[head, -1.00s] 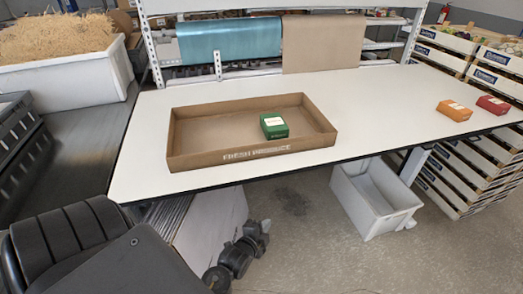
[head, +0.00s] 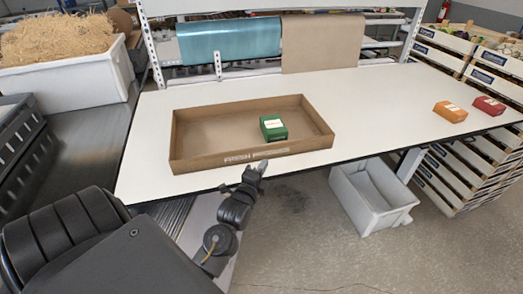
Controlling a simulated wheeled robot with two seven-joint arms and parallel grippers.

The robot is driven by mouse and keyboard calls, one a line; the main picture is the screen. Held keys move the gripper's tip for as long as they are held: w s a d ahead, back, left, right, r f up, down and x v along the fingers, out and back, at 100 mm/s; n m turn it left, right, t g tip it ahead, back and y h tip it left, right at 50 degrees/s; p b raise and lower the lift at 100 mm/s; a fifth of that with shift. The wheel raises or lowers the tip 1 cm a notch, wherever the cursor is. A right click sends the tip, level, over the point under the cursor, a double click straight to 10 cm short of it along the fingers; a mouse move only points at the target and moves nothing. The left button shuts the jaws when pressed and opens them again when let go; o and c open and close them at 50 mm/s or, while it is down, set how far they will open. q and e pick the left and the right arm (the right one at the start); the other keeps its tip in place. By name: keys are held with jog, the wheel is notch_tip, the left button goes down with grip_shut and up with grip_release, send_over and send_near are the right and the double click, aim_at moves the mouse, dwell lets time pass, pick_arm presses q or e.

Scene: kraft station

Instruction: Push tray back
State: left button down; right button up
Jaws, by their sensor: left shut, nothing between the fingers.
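The tray (head: 190,162) is a shallow brown cardboard box with "FRESH PRODUCE" on its front wall. It sits on the white table near the front edge. A green box (head: 273,128) with a pale label lies inside it, right of the middle. My left gripper (head: 262,167) is shut and empty, just in front of the tray's front wall, right of the lettering's middle. I cannot tell whether it touches the wall. My right gripper is not in view.
An orange box (head: 451,111) and a red box (head: 489,105) stand at the table's right end. The white table (head: 375,100) is clear behind and right of the tray. A rack with blue (head: 230,41) and brown (head: 322,42) rolls stands behind. A white bin (head: 372,197) is below.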

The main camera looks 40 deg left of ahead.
aim_at(267, 147)
pick_arm(q)
jog(key=p+x, duration=0.1)
jog(key=x, duration=0.2)
jog(key=shift+w+a+r, duration=0.1)
jog(key=shift+w+r, duration=0.05)
jog(key=shift+w, duration=0.15)
jog(key=shift+w+a+p, duration=0.25)
jog(key=shift+a, duration=0.3)
jog(key=shift+w+a+p, duration=0.2)
jog(key=shift+a+p, duration=0.05)
jog(key=shift+a, duration=0.25)
jog(key=shift+w+a, duration=0.25)
jog(key=shift+a, duration=0.35)
